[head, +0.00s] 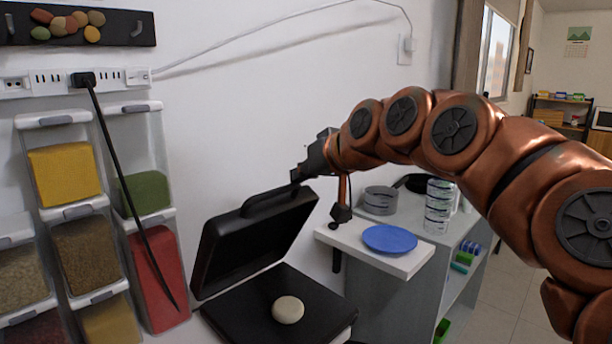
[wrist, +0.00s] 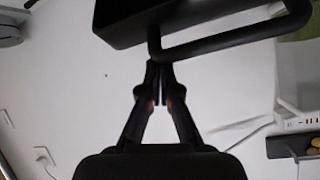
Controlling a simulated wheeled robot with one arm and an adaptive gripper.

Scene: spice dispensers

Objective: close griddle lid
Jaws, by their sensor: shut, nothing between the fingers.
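The black griddle stands on the counter with its lid (head: 255,240) raised and leaning back at a steep angle. Its flat base (head: 250,305) is open to view, with a round pale patty (head: 288,310) on it. The lid's handle (head: 272,202) runs along its upper edge. My gripper (head: 297,178) is at the lid's upper right, close to the handle's right end. In the wrist view my gripper (wrist: 161,68) has its fingers together, tips at the handle bar (wrist: 235,45); nothing shows between them. I cannot tell whether they touch the handle.
Spice dispensers (head: 65,175) hang on the wall at left, with a black cable (head: 130,190) in front. A blue plate (head: 389,239) lies on a white shelf (head: 400,264) right of the griddle. Stacked glass jars (head: 438,205) stand behind it.

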